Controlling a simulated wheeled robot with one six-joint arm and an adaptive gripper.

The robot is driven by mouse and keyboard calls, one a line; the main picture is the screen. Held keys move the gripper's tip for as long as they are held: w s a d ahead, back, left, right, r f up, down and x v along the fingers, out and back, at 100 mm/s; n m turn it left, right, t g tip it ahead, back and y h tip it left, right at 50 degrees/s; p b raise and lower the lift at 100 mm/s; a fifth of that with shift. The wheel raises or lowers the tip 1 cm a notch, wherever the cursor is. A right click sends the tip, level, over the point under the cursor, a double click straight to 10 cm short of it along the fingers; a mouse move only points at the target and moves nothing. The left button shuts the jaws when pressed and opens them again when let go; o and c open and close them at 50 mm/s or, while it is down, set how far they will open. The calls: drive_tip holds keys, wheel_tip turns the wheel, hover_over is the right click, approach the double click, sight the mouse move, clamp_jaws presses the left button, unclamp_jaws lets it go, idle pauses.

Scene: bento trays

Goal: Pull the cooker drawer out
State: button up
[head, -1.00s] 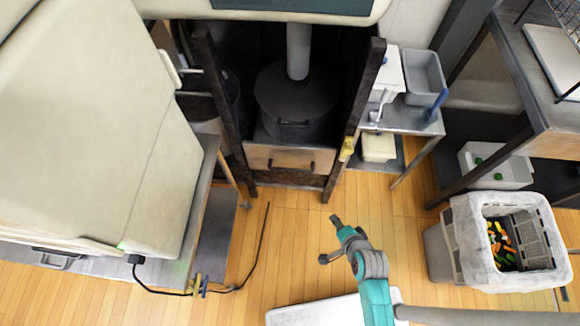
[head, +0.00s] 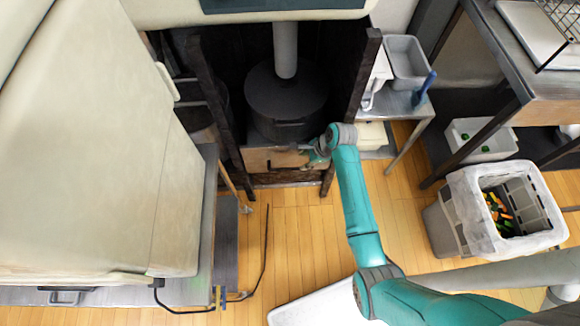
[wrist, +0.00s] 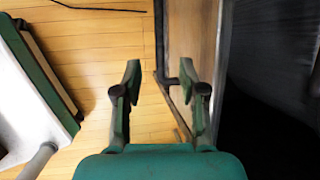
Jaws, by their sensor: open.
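The cooker drawer (head: 258,160) has a pale wooden front and sits low in the dark cooker frame, under a large black pot (head: 288,103). It looks pushed in. My gripper (head: 311,153) is at the right part of the drawer front and hides part of it, including the handle, in the head view. In the wrist view my gripper (wrist: 163,80) is open, with its two fingers apart. The drawer front (wrist: 193,40) runs down beside the right finger. The dark handle (wrist: 172,80) shows between the fingers, nearer the right one; I cannot tell whether they touch.
Dark frame posts (head: 357,80) flank the cooker. A metal side table (head: 398,108) with grey bins stands to the right. A lined waste bin (head: 505,210) stands on the floor at right. The wooden floor (head: 295,240) before the drawer is mostly clear.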

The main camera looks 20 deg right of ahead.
sight(292, 169)
drive_tip(key=x, duration=1)
drive_tip(key=shift+f, duration=0.2)
clamp_jaws()
